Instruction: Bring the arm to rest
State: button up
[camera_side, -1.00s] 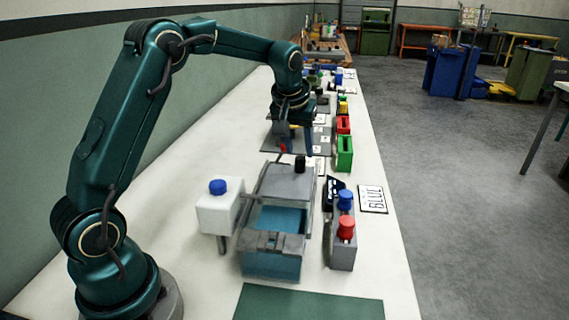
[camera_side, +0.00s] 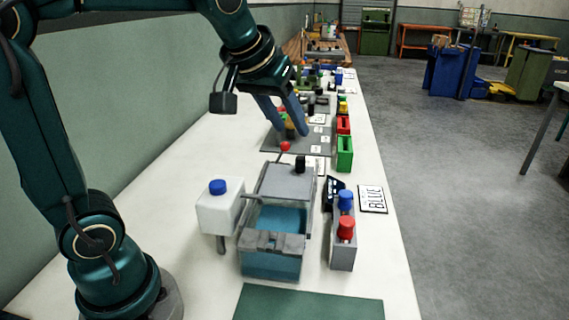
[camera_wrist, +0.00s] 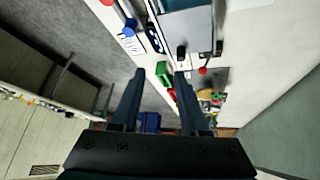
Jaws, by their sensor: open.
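My gripper (camera_side: 283,117) is open, with its two blue fingers spread and nothing between them. In the side view it hangs tilted above the far part of the white table (camera_side: 180,175), beyond the grey machine with the blue basin (camera_side: 277,217). In the wrist view the fingers of my gripper (camera_wrist: 159,75) reach up the picture, apart and empty. The wrist view looks along the table's edge, with the floor to the left.
A white box with a blue cap (camera_side: 219,207) stands left of the machine. A grey block with blue and red knobs (camera_side: 342,250) stands right of it. Green (camera_side: 345,154) and red (camera_side: 343,125) slotted blocks line the right edge. A green mat (camera_side: 300,304) lies in front.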

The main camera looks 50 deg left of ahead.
jog(key=s+d+f+m+h, duration=0.1)
jog(key=s+d+f+m, duration=0.1)
jog(key=s, duration=0.5)
jog(key=s+d+f+m, duration=0.2)
jog(key=s+d+f, duration=0.1)
jog(key=s+f, duration=0.2)
jog(key=s, duration=0.2)
jog(key=shift+s+g+h, duration=0.35)
jog(key=shift+g+h, duration=0.05)
